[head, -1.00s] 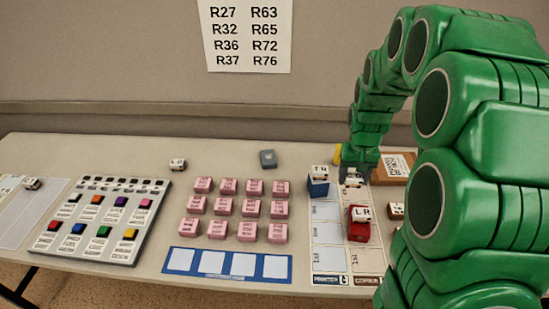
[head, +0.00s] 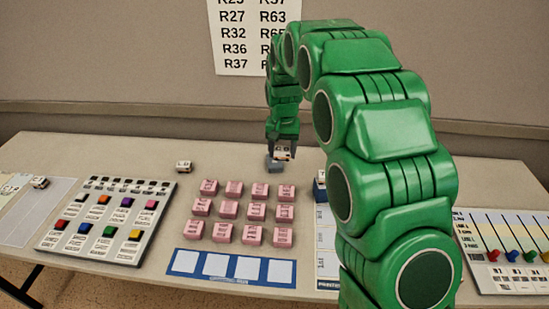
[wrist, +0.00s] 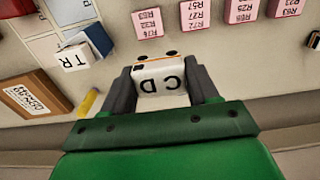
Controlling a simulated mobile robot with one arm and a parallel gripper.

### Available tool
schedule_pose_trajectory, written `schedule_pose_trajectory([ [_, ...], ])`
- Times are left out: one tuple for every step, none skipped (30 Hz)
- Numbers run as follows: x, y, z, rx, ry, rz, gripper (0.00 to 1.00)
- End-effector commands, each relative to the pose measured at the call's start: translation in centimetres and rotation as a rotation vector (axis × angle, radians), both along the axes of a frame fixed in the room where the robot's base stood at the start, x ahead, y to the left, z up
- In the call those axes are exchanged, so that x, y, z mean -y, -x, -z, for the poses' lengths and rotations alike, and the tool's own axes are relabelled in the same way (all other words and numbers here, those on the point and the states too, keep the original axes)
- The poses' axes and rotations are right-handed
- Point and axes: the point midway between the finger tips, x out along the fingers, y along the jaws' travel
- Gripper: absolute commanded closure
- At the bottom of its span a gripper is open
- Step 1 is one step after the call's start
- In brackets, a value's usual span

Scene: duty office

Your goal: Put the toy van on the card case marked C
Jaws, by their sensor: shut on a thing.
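The toy van (head: 282,153) is white with an orange stripe. My gripper (head: 281,150) is shut on it. In the wrist view the van (wrist: 160,85) sits between both fingers, its top lettered "CD" upside down. Several pink cases (head: 257,211) stand in a grid in front, with small printed labels. I cannot read a mark C on any case.
Another white van (head: 183,166) stands at the back left. A button board (head: 110,215) and a blue-framed card strip (head: 234,268) lie on the table. My arm hides much of the right side.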

Motion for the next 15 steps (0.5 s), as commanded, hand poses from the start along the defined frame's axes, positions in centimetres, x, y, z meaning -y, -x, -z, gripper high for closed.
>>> schedule_pose_trajectory([
  [-0.1,-0.5,0.3,-0.001,0.000,0.000,0.70],
  [-0.2,-0.8,0.5,0.000,0.000,0.000,0.70],
  [-0.3,-1.2,0.6,0.001,0.000,0.000,0.70],
  [-0.4,-1.6,0.8,0.002,-0.001,0.000,0.70],
  [-0.5,-1.9,0.9,0.003,-0.001,0.000,0.70],
  [-0.6,-2.3,1.0,0.003,-0.001,0.000,0.70],
  [-0.7,-2.6,1.2,0.003,-0.001,0.000,0.70],
  [-0.8,-2.9,1.3,0.003,0.000,0.000,0.70],
  [-0.9,-3.3,1.5,0.002,0.000,0.000,0.70],
  [-1.0,-3.6,1.7,0.002,0.000,0.000,0.70],
  [-1.0,-3.9,1.9,0.002,0.000,0.000,0.70],
  [-1.2,-4.3,2.0,0.002,0.000,0.000,0.70],
  [-1.3,-4.6,2.2,0.002,0.000,0.000,0.70],
  [-1.3,-4.9,2.3,0.001,0.000,0.000,0.70],
  [-1.4,-5.2,2.5,0.001,0.001,0.000,0.70],
])
